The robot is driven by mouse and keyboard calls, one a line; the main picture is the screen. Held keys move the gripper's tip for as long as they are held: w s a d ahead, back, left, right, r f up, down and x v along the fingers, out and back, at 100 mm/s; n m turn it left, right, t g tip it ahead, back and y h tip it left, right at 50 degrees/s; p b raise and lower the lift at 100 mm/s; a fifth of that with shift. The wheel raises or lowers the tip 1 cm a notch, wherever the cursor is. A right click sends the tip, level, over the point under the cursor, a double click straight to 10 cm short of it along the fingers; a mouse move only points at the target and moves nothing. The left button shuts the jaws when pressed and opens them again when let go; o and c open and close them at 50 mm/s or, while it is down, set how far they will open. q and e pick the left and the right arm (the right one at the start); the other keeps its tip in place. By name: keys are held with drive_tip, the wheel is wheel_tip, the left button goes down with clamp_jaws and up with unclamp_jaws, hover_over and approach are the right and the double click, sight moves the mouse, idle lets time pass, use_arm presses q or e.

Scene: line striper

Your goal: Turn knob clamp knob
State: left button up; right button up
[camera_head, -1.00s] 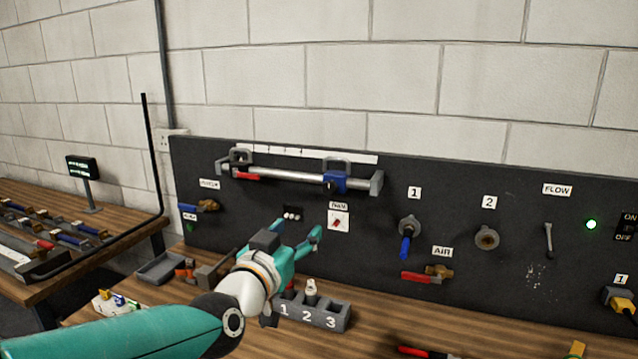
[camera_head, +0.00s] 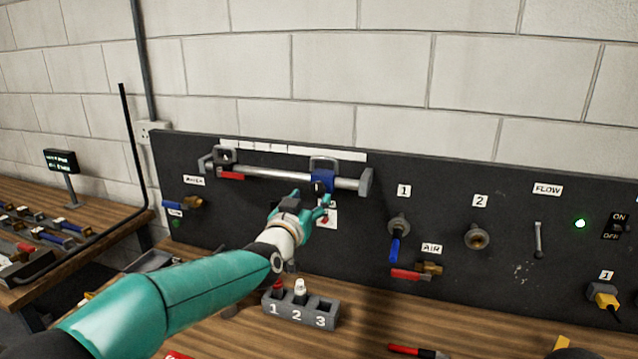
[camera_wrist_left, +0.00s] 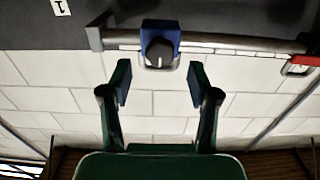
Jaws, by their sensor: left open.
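The black clamp knob (camera_wrist_left: 160,53) with a pale line on it sits on the blue clamp block (camera_wrist_left: 160,30) in the left wrist view. The blue block also shows in the head view (camera_head: 322,177), riding on the silver rail (camera_head: 275,174) on the dark panel. My left gripper (camera_head: 312,203) is open and empty just below the block in the head view. In the left wrist view its two fingertips (camera_wrist_left: 160,83) stand apart, one to each side of the knob and short of it. My right gripper is not in view.
The dark panel (camera_head: 450,290) carries valves, with a blue-handled one (camera_head: 396,240) right of the clamp. A red-handled clamp (camera_head: 231,176) is at the rail's left.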

sight(317, 191)
use_arm(q)
drive_tip(key=shift+p+x, duration=0.8)
drive_tip(key=shift+x, duration=1.45)
drive_tip(key=shift+f, duration=0.1)
